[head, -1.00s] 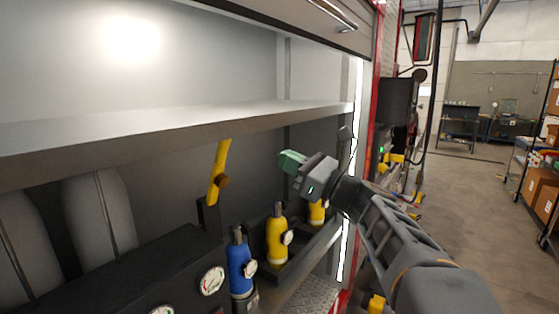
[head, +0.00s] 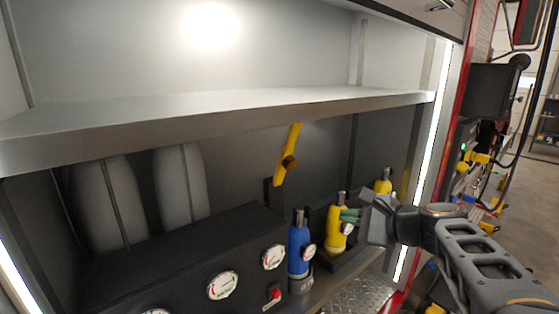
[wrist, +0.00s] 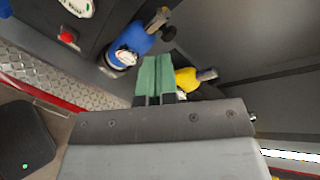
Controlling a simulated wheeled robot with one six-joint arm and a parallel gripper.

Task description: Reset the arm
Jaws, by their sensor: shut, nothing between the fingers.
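My gripper (head: 350,215) is at the right in the head view, at the end of my raised arm. Its green fingers are closed together with nothing between them. They overlap the nearer yellow cylinder (head: 336,228) in the picture; I cannot tell whether they touch it. In the wrist view my gripper (wrist: 154,75) points into the compartment, with the blue cylinder (wrist: 131,47) to its left and a yellow cylinder (wrist: 190,78) just to its right.
A metal shelf (head: 230,105) spans the compartment above. A black panel with gauges (head: 222,285) and a blue cylinder (head: 299,245) stand left of my gripper. A yellow handle (head: 288,155) is on the back wall. Open floor (head: 540,200) lies at the right.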

